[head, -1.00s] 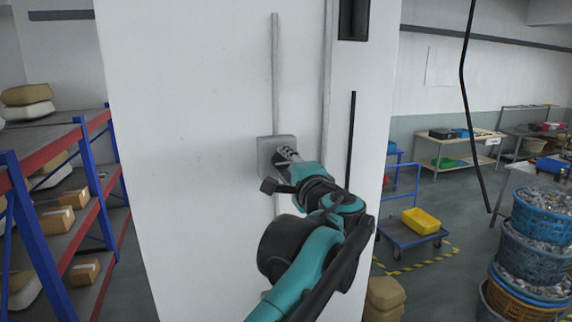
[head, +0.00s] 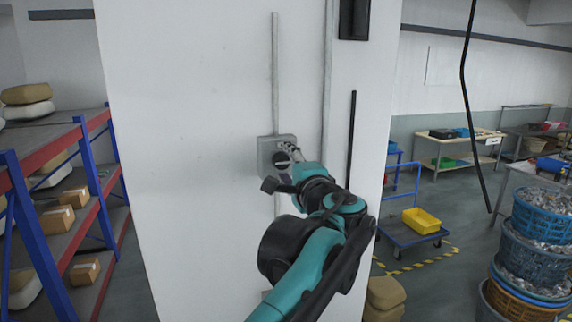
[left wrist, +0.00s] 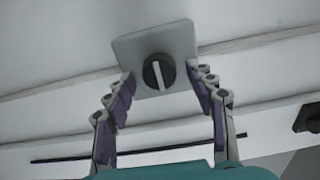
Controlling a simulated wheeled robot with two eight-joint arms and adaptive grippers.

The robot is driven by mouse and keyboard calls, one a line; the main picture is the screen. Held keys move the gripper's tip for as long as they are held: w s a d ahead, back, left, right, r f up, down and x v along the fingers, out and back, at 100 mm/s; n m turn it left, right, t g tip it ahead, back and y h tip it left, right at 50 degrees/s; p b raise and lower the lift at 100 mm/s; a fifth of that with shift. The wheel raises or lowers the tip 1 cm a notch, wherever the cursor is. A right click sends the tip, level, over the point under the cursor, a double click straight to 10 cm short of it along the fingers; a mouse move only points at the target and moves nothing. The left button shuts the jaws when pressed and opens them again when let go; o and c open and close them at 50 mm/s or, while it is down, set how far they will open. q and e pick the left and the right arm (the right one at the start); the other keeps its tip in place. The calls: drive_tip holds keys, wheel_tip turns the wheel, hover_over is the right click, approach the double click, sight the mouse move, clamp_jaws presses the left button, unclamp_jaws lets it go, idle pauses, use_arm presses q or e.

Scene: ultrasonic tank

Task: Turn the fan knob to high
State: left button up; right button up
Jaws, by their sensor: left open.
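The fan knob (left wrist: 158,72) is a round black dial with a pale bar across it, on a grey square wall plate (left wrist: 180,38). In the left wrist view the bar is close to upright, slightly tilted. In the head view the plate (head: 265,146) is on the white pillar, with the dark knob (head: 278,159) partly hidden by my fingers. My left gripper (head: 289,152) is open in front of the plate. In the left wrist view its fingers (left wrist: 160,82) stand on either side of the knob, with gaps between. I cannot tell any labels. My right gripper is not in view.
Thin conduits (head: 275,70) run up the pillar (head: 190,120) by the plate. A dark box (head: 354,18) sits higher up on the right. Shelving (head: 75,190) stands at left; a blue trolley (head: 400,232) and stacked baskets (head: 540,255) stand at right.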

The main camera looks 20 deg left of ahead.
use_arm(q)
drive_tip(key=v, duration=1.1)
drive_tip(key=shift+s+d, duration=0.25)
drive_tip(key=s+a+f+n+g+h+b, duration=0.1)
drive_tip(key=s+a+f+n+g+b, duration=0.3)
drive_tip(key=f, duration=0.9)
drive_tip(key=a+f+m+h+b, duration=0.1)
drive_tip(key=a+f+b, duration=0.2)
drive_tip(key=f+b, duration=0.7)
drive_tip(key=s+a+f+n+g+h+b, duration=0.1)
drive_tip(key=s+a+f+n+g+b, duration=0.15)
drive_tip(key=f, duration=1.35)
drive_tip(key=s+f+n+h+b, duration=0.2)
drive_tip(key=f+b, duration=0.3)
drive_tip(key=f, duration=0.7)
drive_tip(key=s+d+f+n+g+h+b, duration=0.1)
drive_tip(key=s+f+b, duration=0.3)
drive_tip(key=f, duration=0.8)
drive_tip(key=s+d+f+n+h+b, duration=0.1)
drive_tip(key=s+f+n+h+b, duration=0.2)
drive_tip(key=f+b, duration=0.5)
wheel_tip(320, 180, down, 5)
drive_tip(key=shift+s+r+h, duration=0.2)
drive_tip(key=shift+s+h, duration=0.1)
drive_tip(key=shift+h, duration=0.2)
drive_tip(key=shift+d, duration=0.1)
drive_tip(key=shift+c, duration=0.4)
